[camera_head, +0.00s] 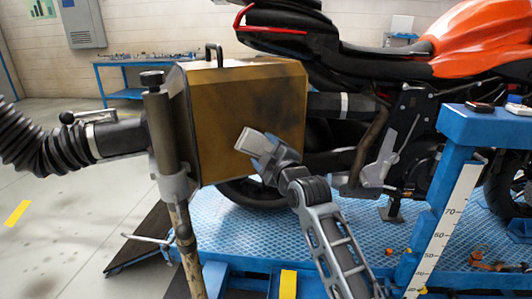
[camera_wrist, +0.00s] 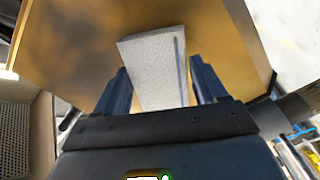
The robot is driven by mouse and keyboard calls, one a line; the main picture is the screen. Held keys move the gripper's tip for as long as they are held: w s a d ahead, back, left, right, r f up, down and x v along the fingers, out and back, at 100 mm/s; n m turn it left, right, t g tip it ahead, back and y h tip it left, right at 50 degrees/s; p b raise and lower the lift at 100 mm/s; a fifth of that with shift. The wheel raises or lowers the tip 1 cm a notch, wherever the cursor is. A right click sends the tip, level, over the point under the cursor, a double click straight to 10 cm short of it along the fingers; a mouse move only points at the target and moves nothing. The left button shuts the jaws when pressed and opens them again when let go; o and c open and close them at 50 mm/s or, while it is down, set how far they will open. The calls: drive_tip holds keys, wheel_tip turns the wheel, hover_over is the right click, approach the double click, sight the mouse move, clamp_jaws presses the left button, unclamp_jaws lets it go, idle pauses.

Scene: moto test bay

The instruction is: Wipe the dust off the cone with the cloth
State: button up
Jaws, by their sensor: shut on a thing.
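The cone shows as a brass-coloured, box-like hood (camera_head: 225,95) with a flat face towards me, standing at the motorcycle's exhaust. A dark, blurry smudge lies on the right half of its face. The hood fills the upper part of the wrist view (camera_wrist: 215,30), with darker patches at its upper left. My gripper (camera_head: 262,148) is in front of the lower right of the face. It is shut on the cloth, a pale grey, folded pad (camera_wrist: 155,65) that also shows in the head view (camera_head: 249,141). I cannot tell whether the cloth touches the face.
A post (camera_head: 162,130) and a ribbed black hose (camera_head: 45,140) stand left of the hood. The motorcycle (camera_head: 460,45) is on a blue platform (camera_head: 240,225). A blue stand (camera_head: 470,125) with a height scale is at the right. The floor at left is mostly clear.

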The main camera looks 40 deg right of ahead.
sight(264, 137)
drive_tip(key=shift+x, duration=0.8)
drive_tip(key=shift+r, duration=0.1)
drive_tip(key=shift+s+r+p, duration=0.1)
drive_tip(key=shift+r+p, duration=1.2)
drive_tip(key=shift+r, duration=0.65)
drive_tip(key=shift+f, duration=0.15)
drive_tip(key=shift+w+f+b, duration=0.1)
drive_tip(key=shift+f+b, duration=0.8)
drive_tip(key=shift+f, duration=0.15)
drive_tip(key=shift+w+f+b, duration=0.15)
drive_tip(key=shift+f+b, duration=0.75)
drive_tip(key=shift+f, duration=0.15)
drive_tip(key=shift+c, duration=0.4)
